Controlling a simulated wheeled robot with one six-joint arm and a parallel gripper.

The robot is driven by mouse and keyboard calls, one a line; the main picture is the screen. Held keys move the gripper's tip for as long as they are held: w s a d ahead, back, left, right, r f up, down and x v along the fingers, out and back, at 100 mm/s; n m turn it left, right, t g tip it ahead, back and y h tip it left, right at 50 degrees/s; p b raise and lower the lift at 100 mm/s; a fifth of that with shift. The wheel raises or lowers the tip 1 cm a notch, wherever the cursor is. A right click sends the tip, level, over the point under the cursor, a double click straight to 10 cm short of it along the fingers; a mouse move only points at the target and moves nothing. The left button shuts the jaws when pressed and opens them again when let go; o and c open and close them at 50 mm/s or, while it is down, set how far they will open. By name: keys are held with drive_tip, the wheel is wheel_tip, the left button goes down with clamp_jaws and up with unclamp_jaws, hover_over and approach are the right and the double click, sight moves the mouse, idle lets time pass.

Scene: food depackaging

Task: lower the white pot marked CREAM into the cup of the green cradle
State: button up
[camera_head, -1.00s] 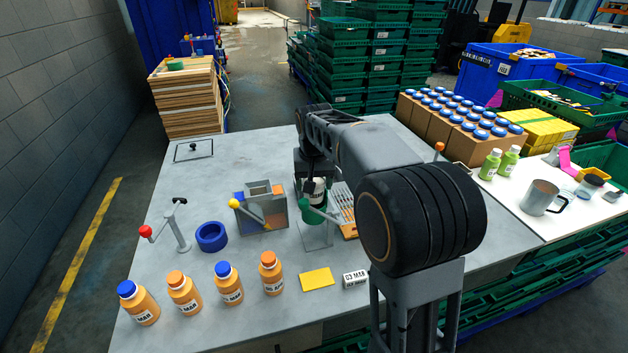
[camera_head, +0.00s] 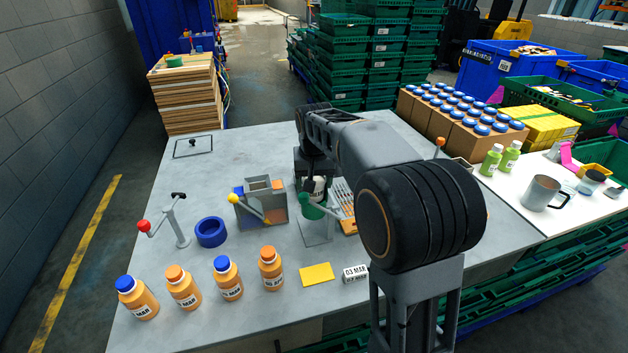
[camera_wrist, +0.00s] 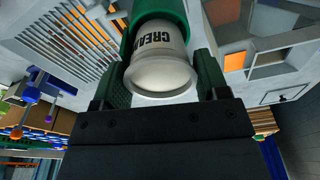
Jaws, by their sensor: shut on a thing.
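The white pot marked CREAM (camera_wrist: 160,62) is upright between the fingers of my gripper (camera_wrist: 162,84) in the wrist view. My gripper is shut on its sides. The pot's far end is inside the green cup (camera_wrist: 160,12) of the cradle; whether it touches the bottom is hidden. In the head view the pot (camera_head: 317,186) shows small beneath my gripper, just above the green cup (camera_head: 312,211), which stands on a grey base plate (camera_head: 317,231). My arm hides part of this.
A grey bin block (camera_head: 262,207) with a yellow-knobbed lever stands close left of the cradle. A slatted rack (camera_head: 342,198) is close right. A blue ring (camera_head: 211,232), a red-knobbed stand (camera_head: 178,226) and several orange bottles (camera_head: 228,279) are further left and in front.

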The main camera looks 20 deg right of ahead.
drive_tip(key=o, duration=0.8)
drive_tip(key=shift+a+f, duration=0.1)
drive_tip(key=shift+f, duration=0.05)
drive_tip(key=shift+o, duration=1.3)
wheel_tip(320, 180, up, 14)
drive_tip(key=s+f, duration=0.1)
drive_tip(key=s, duration=0.1)
drive_tip(key=s+f+n+t, duration=0.1)
drive_tip(key=s+f, duration=0.6)
drive_tip(key=s, duration=0.3)
drive_tip(key=s+f+n+t, duration=0.1)
drive_tip(key=s+f, duration=0.6)
drive_tip(key=s, duration=0.2)
drive_tip(key=shift+s+f+t+p, duration=0.3)
drive_tip(key=shift+s+f+p, duration=0.05)
